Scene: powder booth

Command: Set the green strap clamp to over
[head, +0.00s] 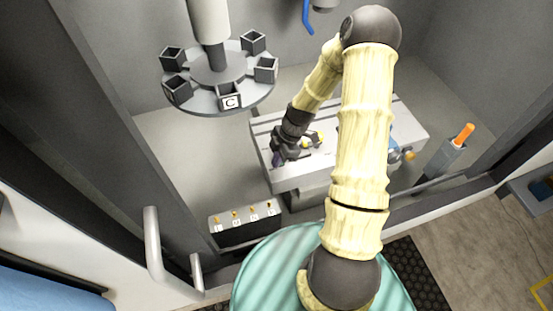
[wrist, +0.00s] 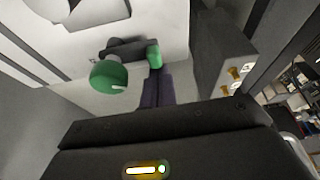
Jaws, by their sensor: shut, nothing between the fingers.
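The green strap clamp shows in the wrist view as a round green knob (wrist: 108,77) with a white mark, a dark bar behind it, and a smaller green end piece (wrist: 154,54) at the bar's right. It sits at the edge of a pale slotted table. My gripper (wrist: 157,74) is shut and empty, its dark purple fingertips just below the green end piece; whether they touch it I cannot tell. In the head view my gripper (head: 278,161) is over the left end of the table, and I cannot make out the green clamp there.
A carousel (head: 219,67) with cups hangs behind. An orange-handled tool (head: 463,134) stands right.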

